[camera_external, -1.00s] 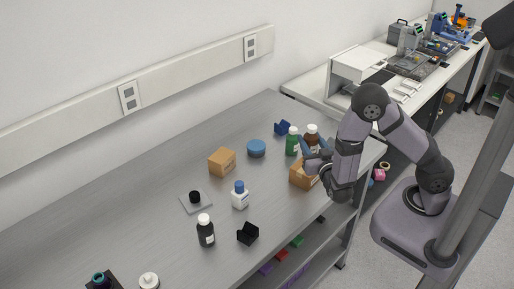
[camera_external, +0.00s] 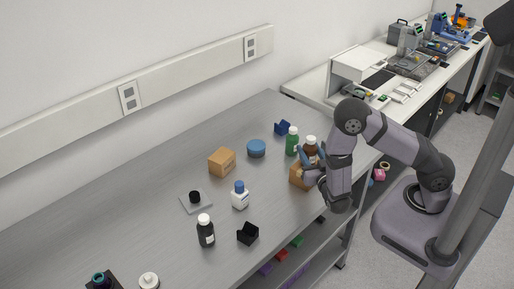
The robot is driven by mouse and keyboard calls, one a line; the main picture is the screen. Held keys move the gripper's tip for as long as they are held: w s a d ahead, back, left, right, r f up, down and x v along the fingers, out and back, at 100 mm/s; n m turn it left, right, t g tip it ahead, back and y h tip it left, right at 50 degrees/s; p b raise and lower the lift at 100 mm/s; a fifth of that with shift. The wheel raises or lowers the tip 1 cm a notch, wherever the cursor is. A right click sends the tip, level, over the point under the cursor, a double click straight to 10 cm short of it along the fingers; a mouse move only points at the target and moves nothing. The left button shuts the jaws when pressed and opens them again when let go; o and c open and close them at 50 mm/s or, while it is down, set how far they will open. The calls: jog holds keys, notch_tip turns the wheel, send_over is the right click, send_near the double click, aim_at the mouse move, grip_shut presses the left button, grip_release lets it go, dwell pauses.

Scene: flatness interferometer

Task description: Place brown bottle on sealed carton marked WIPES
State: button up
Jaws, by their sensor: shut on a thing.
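My gripper (camera_external: 312,160) is shut on the brown bottle (camera_external: 311,144), which is upright with a white cap. The bottle is just above or on the far part of a small brown carton (camera_external: 298,177) near the table's right end. My fingers hide the bottle's lower part and part of that carton, so I cannot tell whether they touch. A second brown carton (camera_external: 221,162) stands farther left on the table. The lettering on both cartons is too small to read, so I cannot tell which is marked WIPES.
A green bottle (camera_external: 292,141) stands close to the left of the brown one. A blue round tub (camera_external: 256,148), a blue holder (camera_external: 282,128), a white bottle (camera_external: 240,197), a dark bottle (camera_external: 206,232) and a black holder (camera_external: 248,234) stand on the grey table (camera_external: 140,205).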

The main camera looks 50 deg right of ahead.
aim_at(312, 155)
jog(key=shift+f, duration=0.15)
jog(key=o, duration=1.1)
jog(key=shift+o, duration=0.2)
jog(key=shift+s+a+b, duration=0.25)
jog(key=shift+s+b, duration=0.05)
jog(key=b+v, duration=0.2)
jog(key=v, duration=0.4)
jog(key=shift+s+a, duration=0.15)
jog(key=shift+s, duration=0.15)
jog(key=shift+r, duration=0.25)
